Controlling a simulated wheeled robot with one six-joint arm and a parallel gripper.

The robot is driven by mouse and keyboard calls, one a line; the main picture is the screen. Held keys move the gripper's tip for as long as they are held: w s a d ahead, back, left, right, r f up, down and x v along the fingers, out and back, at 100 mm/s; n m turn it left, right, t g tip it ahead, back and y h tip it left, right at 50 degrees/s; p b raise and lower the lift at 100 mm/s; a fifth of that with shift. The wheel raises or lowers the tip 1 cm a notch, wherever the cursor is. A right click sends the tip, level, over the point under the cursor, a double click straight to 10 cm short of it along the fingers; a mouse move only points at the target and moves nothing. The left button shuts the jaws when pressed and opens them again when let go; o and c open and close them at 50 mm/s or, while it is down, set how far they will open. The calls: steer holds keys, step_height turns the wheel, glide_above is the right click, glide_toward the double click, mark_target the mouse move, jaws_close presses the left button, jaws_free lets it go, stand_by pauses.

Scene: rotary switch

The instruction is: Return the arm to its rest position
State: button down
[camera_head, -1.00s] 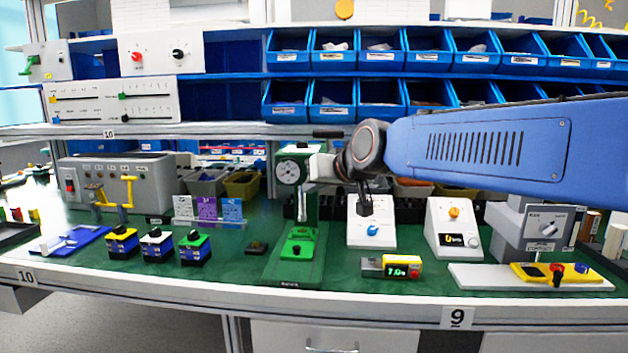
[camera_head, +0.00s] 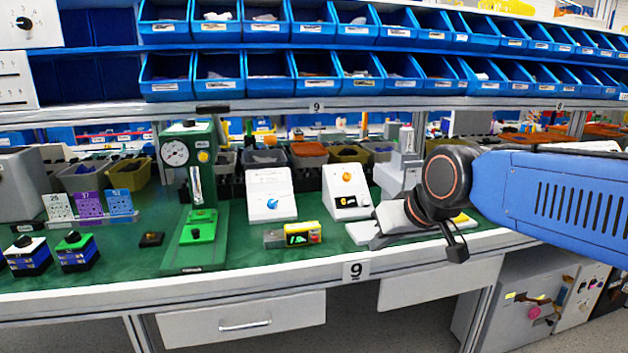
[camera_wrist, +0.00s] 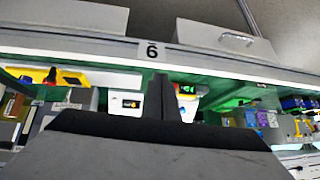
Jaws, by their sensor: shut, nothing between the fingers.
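My blue arm (camera_head: 560,190) reaches in from the right in the head view, in front of the bench's right part. My gripper (camera_head: 457,250) hangs at its end, over the bench's front edge, apart from the devices. In the wrist view the dark fingers (camera_wrist: 161,98) stand together, shut with nothing between them. A white box with a blue rotary knob (camera_head: 271,203) and a white box with an orange knob (camera_head: 347,177) stand on the green bench, left of my gripper. The arm partly hides a grey device and its yellow base behind it.
A green press with a dial (camera_head: 175,153) and a small yellow display unit (camera_head: 315,231) stand on the bench (camera_head: 120,277). Rows of blue bins (camera_head: 270,86) fill the shelves above. Free room lies in front of the bench, above the drawer (camera_head: 245,326).

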steer(key=s+d+f+m+g+h, duration=0.2)
steer(key=s+d+f+m+h, duration=0.1)
steer(key=s+d+f, duration=1.1)
steer(key=s+d, duration=0.1)
steer(key=s, duration=0.3)
steer(key=shift+d, duration=0.25)
